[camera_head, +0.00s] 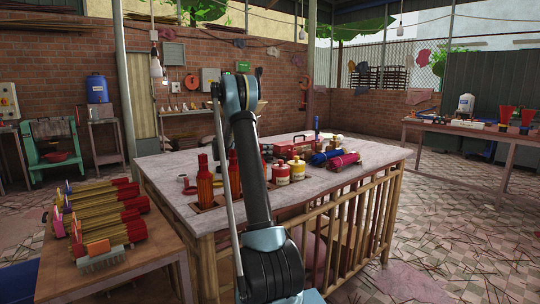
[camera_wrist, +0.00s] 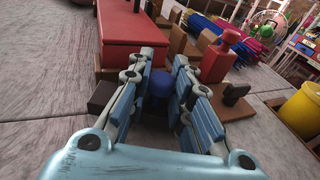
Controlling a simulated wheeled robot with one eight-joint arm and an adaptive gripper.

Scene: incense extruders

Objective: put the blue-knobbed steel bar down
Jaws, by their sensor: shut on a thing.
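In the wrist view, the blue knob of the blue-knobbed steel bar (camera_wrist: 160,85) shows as a round dark blue piece between my fingers. My gripper (camera_wrist: 164,70) is shut on it. The steel part of the bar is hidden below the knob and behind the fingers, so I cannot tell whether it touches anything underneath. In the head view my arm stands over the worktable (camera_head: 170,172) and hides the gripper and the bar.
A red box (camera_wrist: 133,25) lies just ahead and left of the fingers, and a red-handled piece (camera_wrist: 218,58) stands close on the right. A yellow tub (camera_wrist: 302,108) is farther right. Red bottles (camera_head: 205,186) and coloured bundles (camera_head: 343,160) occupy the worktable. Grey tabletop is bare at left.

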